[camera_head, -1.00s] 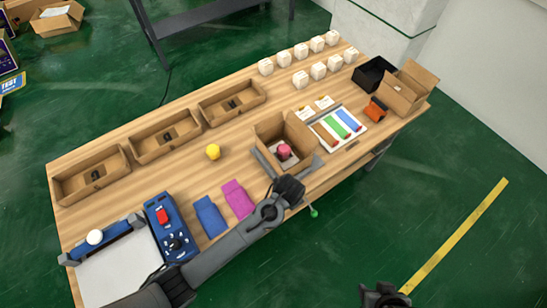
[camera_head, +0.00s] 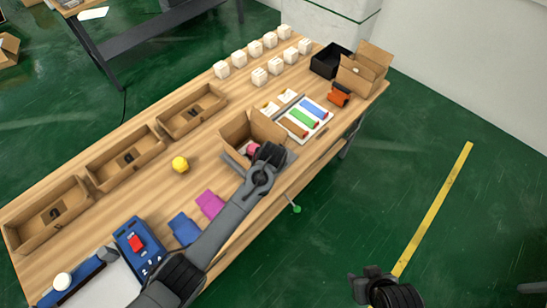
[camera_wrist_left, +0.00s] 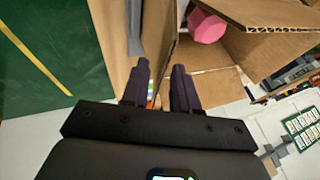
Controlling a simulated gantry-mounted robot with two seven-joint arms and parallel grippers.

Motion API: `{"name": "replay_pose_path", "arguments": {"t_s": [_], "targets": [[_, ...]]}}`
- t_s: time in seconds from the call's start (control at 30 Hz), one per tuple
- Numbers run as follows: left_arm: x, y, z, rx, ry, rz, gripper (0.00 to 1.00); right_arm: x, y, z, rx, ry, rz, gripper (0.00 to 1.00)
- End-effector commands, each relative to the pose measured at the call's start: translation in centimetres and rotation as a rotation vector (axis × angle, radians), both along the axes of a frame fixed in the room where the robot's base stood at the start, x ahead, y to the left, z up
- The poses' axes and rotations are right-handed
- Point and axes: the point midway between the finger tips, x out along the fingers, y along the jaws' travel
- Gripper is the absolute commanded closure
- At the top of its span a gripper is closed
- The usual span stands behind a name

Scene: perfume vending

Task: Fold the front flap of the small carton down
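The small carton (camera_head: 236,128) stands open-topped on the wooden table, with a pink object (camera_head: 252,149) inside. In the left wrist view the carton (camera_wrist_left: 218,92) lies just ahead and to the right, with the pink object (camera_wrist_left: 206,26) in it. My left gripper (camera_head: 262,160) is at the carton's front side. In the left wrist view its two dark fingers (camera_wrist_left: 160,88) are apart, with a cardboard edge at the gap between them. I cannot tell whether they touch it. My right gripper (camera_head: 372,276) is low in the head view, away from the table; its fingers are unclear.
A tray of coloured strips (camera_head: 304,118) lies right of the carton. Beyond are an orange item (camera_head: 339,96), a black bin (camera_head: 329,61) and another open carton (camera_head: 364,70). A yellow ball (camera_head: 180,164), pink pouch (camera_head: 209,204) and blue pouch (camera_head: 184,229) lie to the left.

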Motion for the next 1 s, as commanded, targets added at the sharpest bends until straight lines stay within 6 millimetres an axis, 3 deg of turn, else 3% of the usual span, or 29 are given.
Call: {"name": "replay_pose_path", "arguments": {"t_s": [0.2,0.6,0.8,1.0], "targets": [[0.9,0.0,-1.5,0.000,-0.001,0.000,0.71,0.0,-0.2,-0.4,-0.006,-0.001,0.003,0.57],[1.1,0.0,-1.9,0.000,0.000,0.000,0.71,0.0,-0.1,-0.4,-0.002,0.000,0.001,0.57],[1.1,0.0,-1.9,0.000,0.000,0.000,1.00,0.0,0.1,-0.4,0.003,0.000,-0.002,0.57],[1.1,0.0,-1.9,-0.001,0.001,0.000,1.00,0.0,0.1,-0.4,0.005,0.000,-0.004,0.57]]}}
